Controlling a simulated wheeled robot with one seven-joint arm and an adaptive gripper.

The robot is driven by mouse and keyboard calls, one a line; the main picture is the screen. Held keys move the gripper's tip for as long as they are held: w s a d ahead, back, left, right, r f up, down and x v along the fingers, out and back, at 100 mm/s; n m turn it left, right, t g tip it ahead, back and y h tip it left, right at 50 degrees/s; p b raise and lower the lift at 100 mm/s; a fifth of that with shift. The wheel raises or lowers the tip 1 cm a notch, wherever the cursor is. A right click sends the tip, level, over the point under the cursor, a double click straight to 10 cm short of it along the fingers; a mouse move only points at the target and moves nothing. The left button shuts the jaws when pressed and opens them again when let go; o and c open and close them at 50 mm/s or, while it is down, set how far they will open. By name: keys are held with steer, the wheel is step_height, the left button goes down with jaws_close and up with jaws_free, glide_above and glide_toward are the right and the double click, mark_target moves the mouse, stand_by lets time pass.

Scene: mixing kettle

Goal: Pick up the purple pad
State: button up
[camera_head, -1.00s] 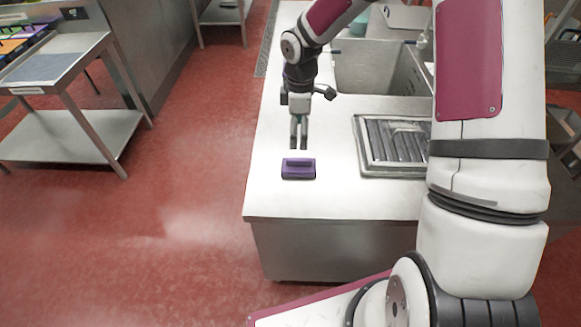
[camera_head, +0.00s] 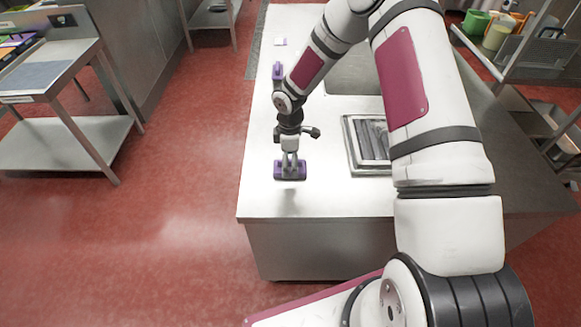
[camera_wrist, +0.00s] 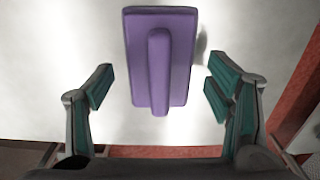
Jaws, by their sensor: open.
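The purple pad (camera_head: 290,171) is a small block with a raised ridge along its middle, near the front end of the steel counter. My gripper (camera_head: 289,163) is over it in the head view, pointing down. In the wrist view the purple pad (camera_wrist: 178,60) lies ahead of and between the spread fingers of my gripper (camera_wrist: 159,88), with clear gaps at both sides. The gripper is open and holds nothing. The head view does not show clearly how high the fingers are over the pad.
The steel counter (camera_head: 263,200) has a recessed metal grate (camera_head: 372,140) right of the pad and a sink behind. Another purple object (camera_head: 277,70) and a small white item (camera_head: 280,42) lie farther back. The counter's front and left edges are close.

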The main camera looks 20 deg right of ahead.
steer(key=shift+f, duration=0.25)
steer(key=c, duration=1.2)
steer(key=shift+c, duration=0.2)
steer(key=shift+r, duration=0.15)
steer(key=shift+r, duration=0.5)
step_height(320, 180, up, 2)
steer(key=shift+w+b, duration=0.1)
steer(key=shift+b, duration=0.35)
steer(key=shift+s+d+r, duration=0.15)
steer(key=shift+s+r, duration=0.05)
steer(key=shift+s, duration=0.5)
steer(key=s+d, duration=0.1)
steer(key=s, duration=0.3)
steer(key=s+d+r, duration=0.1)
steer(key=s, duration=0.4)
steer(key=s+d, duration=0.1)
steer(key=s, duration=0.4)
steer(key=shift+s+d+r, duration=0.15)
steer(key=shift+s+r, duration=0.05)
